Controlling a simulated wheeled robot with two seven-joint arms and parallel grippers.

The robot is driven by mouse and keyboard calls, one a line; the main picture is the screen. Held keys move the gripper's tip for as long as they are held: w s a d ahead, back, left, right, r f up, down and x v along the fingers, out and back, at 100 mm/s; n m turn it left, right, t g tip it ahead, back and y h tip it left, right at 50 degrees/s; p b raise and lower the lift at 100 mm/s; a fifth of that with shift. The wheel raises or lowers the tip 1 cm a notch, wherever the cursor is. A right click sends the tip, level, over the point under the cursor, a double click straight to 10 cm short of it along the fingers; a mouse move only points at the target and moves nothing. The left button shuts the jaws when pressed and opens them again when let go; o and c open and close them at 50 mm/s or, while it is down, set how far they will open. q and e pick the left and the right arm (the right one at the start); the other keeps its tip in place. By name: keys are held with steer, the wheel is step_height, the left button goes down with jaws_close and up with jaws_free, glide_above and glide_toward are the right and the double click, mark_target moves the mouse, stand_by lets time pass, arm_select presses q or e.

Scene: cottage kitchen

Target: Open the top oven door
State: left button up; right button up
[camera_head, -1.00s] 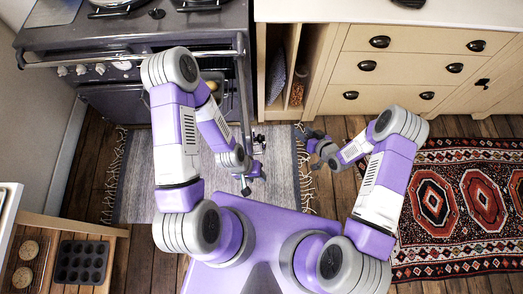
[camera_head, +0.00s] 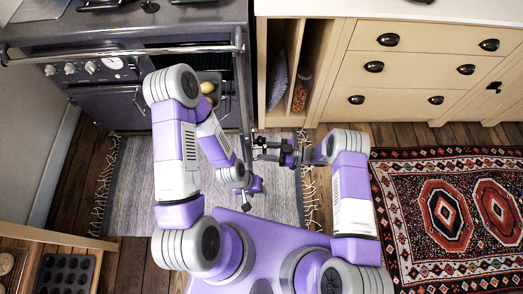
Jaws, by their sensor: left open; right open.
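The dark range cooker (camera_head: 112,100) stands at the upper left. On its right side an oven compartment (camera_head: 209,77) shows open, with round yellowish food (camera_head: 207,87) inside; my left arm covers part of it. What looks like its door (camera_head: 244,85) stands out at the right, seen almost edge-on. My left gripper (camera_head: 246,204) is open and empty over the grey rug, below and apart from that door. My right gripper (camera_head: 260,148) is open just past the door's lower end, pointing left. I cannot tell whether it touches the door.
A rail (camera_head: 120,52) runs along the cooker's front. A cream drawer cabinet (camera_head: 415,70) with open slots stands at the right. A grey rug (camera_head: 145,190) and a red patterned rug (camera_head: 405,220) cover the wood floor. A muffin tin (camera_head: 65,272) lies at the lower left.

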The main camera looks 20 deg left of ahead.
steer(key=shift+s+a, duration=0.15)
steer(key=shift+a, duration=0.65)
jaws_close()
steer(key=shift+f, duration=0.1)
